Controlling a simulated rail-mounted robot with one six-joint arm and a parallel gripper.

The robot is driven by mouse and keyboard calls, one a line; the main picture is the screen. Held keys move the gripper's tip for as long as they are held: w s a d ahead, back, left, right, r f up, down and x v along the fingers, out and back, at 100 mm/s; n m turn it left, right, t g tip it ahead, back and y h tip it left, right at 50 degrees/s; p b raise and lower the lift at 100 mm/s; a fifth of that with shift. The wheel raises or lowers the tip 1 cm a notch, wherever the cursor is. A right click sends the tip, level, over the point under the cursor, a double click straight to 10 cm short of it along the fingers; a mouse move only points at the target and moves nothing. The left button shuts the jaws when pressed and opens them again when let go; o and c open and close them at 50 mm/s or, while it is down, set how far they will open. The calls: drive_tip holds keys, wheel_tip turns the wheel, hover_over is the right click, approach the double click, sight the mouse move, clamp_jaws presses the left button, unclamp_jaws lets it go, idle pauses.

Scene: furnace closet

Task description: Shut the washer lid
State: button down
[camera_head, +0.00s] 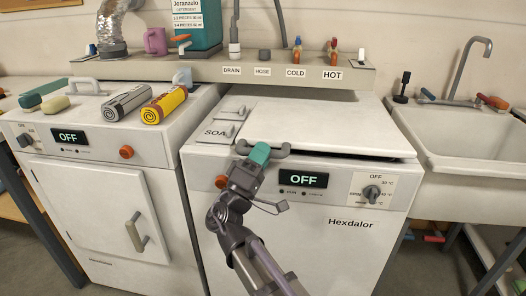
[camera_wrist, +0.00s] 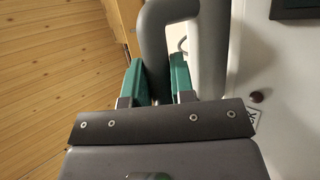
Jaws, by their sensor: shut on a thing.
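The washer (camera_head: 300,240) stands in the middle, with a white lid (camera_head: 320,125) on top. The lid lies almost flat, and a thin dark gap shows under its front edge at the right. A grey lid handle (camera_head: 284,150) sits at the front left of the lid. My gripper (camera_head: 260,153) has teal fingers and is shut on this handle. In the wrist view, the grey handle (camera_wrist: 154,45) passes between the two fingers of my gripper (camera_wrist: 156,80). Part of the handle is hidden by the fingers in the head view.
A soap drawer panel (camera_head: 222,122) lies left of the lid. A shelf with labelled valves (camera_head: 290,72) runs behind. The dryer-like machine (camera_head: 100,170) at left carries two cans (camera_head: 165,104). A sink (camera_head: 460,135) stands at right. The lid's top is clear.

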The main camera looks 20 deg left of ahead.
wheel_tip(320, 180, down, 2)
drive_tip(key=shift+f+b, duration=0.2)
drive_tip(key=shift+b, duration=0.35)
drive_tip(key=c, duration=1)
unclamp_jaws()
drive_tip(key=shift+w, duration=0.1)
drive_tip(key=b+v, duration=0.6)
drive_tip(key=v, duration=0.5)
drive_tip(key=shift+b, duration=0.35)
